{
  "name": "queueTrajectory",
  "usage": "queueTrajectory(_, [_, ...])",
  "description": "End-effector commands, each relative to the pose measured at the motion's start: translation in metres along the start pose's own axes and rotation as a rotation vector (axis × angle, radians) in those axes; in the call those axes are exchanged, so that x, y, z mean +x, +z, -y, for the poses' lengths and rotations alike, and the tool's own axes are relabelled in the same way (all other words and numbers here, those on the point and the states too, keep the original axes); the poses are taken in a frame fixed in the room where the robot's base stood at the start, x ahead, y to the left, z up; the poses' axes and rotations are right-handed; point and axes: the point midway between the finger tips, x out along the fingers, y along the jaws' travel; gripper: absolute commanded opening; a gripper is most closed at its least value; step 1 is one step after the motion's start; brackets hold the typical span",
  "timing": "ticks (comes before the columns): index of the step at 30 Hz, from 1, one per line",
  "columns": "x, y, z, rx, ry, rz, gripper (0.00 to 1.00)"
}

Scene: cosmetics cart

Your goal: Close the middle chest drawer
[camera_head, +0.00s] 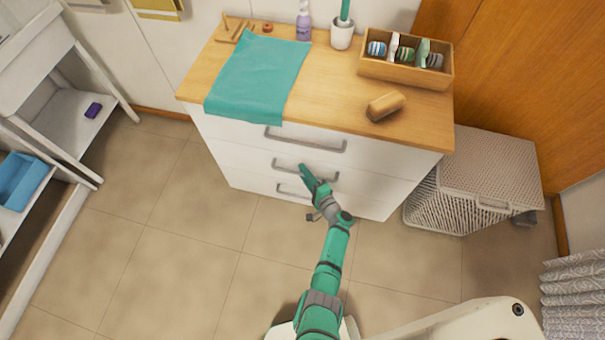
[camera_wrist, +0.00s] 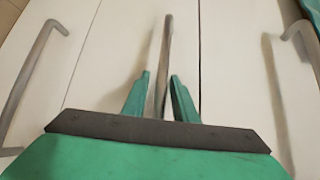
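The white chest (camera_head: 250,155) has three drawers, each with a grey bar handle. The middle drawer's handle (camera_head: 284,166) is partly covered by my gripper (camera_head: 305,172) in the head view. The middle drawer front (camera_head: 245,160) looks about level with the fronts above and below; a small gap cannot be ruled out. In the wrist view the middle handle (camera_wrist: 167,45) runs between the two green fingers of my gripper (camera_wrist: 161,85). The fingers stand apart on either side of it, with visible space. Whether either finger touches the bar is unclear.
The top drawer handle (camera_head: 306,146) and bottom handle (camera_head: 292,191) lie close above and below. A teal cloth (camera_head: 258,75) hangs over the chest's top edge. A white wicker hamper (camera_head: 480,175) stands at the right. Tiled floor left of the chest is clear.

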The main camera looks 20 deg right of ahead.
Motion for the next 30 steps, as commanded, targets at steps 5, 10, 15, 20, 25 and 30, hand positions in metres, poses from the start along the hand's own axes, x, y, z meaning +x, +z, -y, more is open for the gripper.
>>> queueTrajectory(5, [0.003, -0.001, 0.006, -0.005, -0.009, 0.002, 0.31])
queueTrajectory(10, [0.001, -0.001, 0.007, -0.006, -0.011, 0.004, 0.31])
queueTrajectory(15, [-0.018, -0.001, 0.005, -0.004, -0.009, 0.0, 0.31])
queueTrajectory(20, [-0.049, -0.002, 0.002, -0.002, -0.006, -0.003, 0.31])
queueTrajectory(25, [-0.08, -0.002, 0.001, -0.001, -0.004, -0.003, 0.31])
queueTrajectory(30, [-0.1, -0.003, 0.001, 0.001, -0.004, -0.005, 0.31])
